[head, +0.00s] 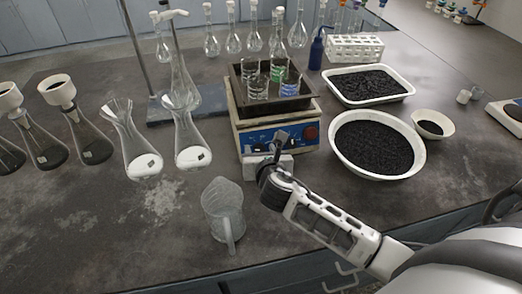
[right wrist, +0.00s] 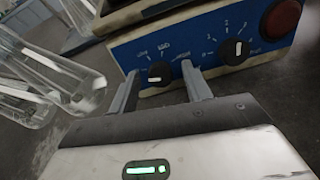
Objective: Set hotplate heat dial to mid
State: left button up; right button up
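The hotplate (head: 243,118) stands mid-table with a blue front panel. The right wrist view shows the panel (right wrist: 196,38) with a left black dial (right wrist: 159,74) and a right black dial (right wrist: 235,50), each with a white pointer mark. The left dial's mark lies nearly horizontal. Printed labels around the dials are too blurred to read surely. My right gripper (head: 275,150) is in front of the panel. In the right wrist view its fingers (right wrist: 160,88) are apart, on either side of the left dial, with gaps showing; contact is not visible. My left gripper is not in view.
A dark tray (head: 306,103) with beakers sits on the hotplate. A red round knob or button (right wrist: 281,18) is at the panel's right. Glass flasks (head: 140,160) stand left, a clear jug (head: 224,215) in front, and a bowl of black granules (head: 372,145) right.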

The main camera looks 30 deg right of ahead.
jog(key=c, duration=0.9)
jog(key=shift+c, duration=0.2)
jog(key=shift+m, duration=0.3)
jog(key=m, duration=0.3)
jog(key=shift+m, duration=0.4)
jog(key=m, duration=0.5)
jog(key=shift+y, duration=0.3)
jog(key=m, duration=0.5)
jog(key=shift+s+f+m, duration=0.1)
jog(key=shift+m, duration=0.2)
jog(key=shift+d+m, duration=0.1)
jog(key=shift+m, duration=2.1)
